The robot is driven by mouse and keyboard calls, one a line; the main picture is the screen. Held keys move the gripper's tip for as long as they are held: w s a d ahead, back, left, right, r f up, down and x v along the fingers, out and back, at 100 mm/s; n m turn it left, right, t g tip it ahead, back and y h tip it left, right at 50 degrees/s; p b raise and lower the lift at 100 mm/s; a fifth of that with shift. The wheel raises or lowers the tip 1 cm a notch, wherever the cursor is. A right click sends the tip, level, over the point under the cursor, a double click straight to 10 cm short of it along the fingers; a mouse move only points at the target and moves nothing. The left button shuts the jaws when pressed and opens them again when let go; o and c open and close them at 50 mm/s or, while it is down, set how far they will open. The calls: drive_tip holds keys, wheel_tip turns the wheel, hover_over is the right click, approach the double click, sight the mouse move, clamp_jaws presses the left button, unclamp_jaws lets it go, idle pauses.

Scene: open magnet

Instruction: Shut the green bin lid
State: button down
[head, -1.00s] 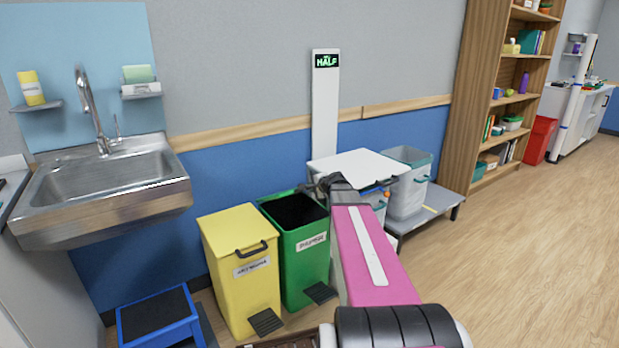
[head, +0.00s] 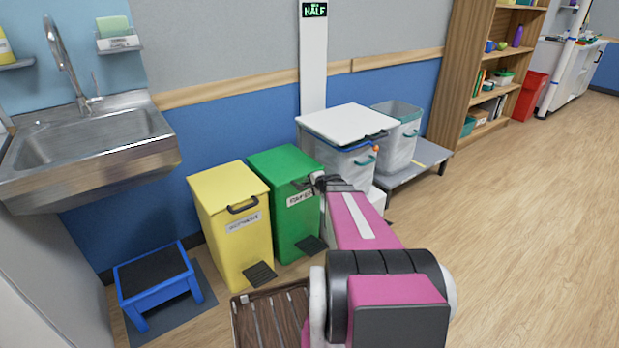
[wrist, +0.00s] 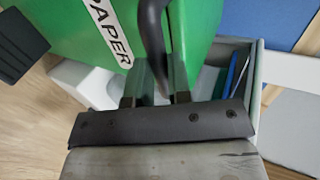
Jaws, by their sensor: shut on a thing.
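The green bin (head: 297,222) stands right of the yellow bin, with a label on its front. Its green lid (head: 283,163) lies down over the bin's top in the head view, and no opening shows. My gripper (head: 318,183) is at the lid's front right edge. In the wrist view my gripper (wrist: 158,85) is shut on the lid's dark handle (wrist: 151,38), which runs between the fingers. The green front with its "PAPER" label (wrist: 110,30) shows beside it. My arm hides part of the bin's right side.
A yellow bin (head: 232,228) with a shut lid stands close on the left. A blue step stool (head: 155,282) is at lower left, below the sink (head: 90,150). Floor at right is clear.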

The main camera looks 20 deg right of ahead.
drive_tip(key=shift+f, duration=1)
drive_tip(key=c, duration=1.1)
unclamp_jaws()
drive_tip(key=shift+o, duration=0.2)
drive_tip(key=shift+r, duration=0.15)
drive_tip(key=v, duration=1)
drive_tip(key=shift+s+r, duration=0.25)
drive_tip(key=shift+s, duration=0.05)
drive_tip(key=shift+d, duration=0.1)
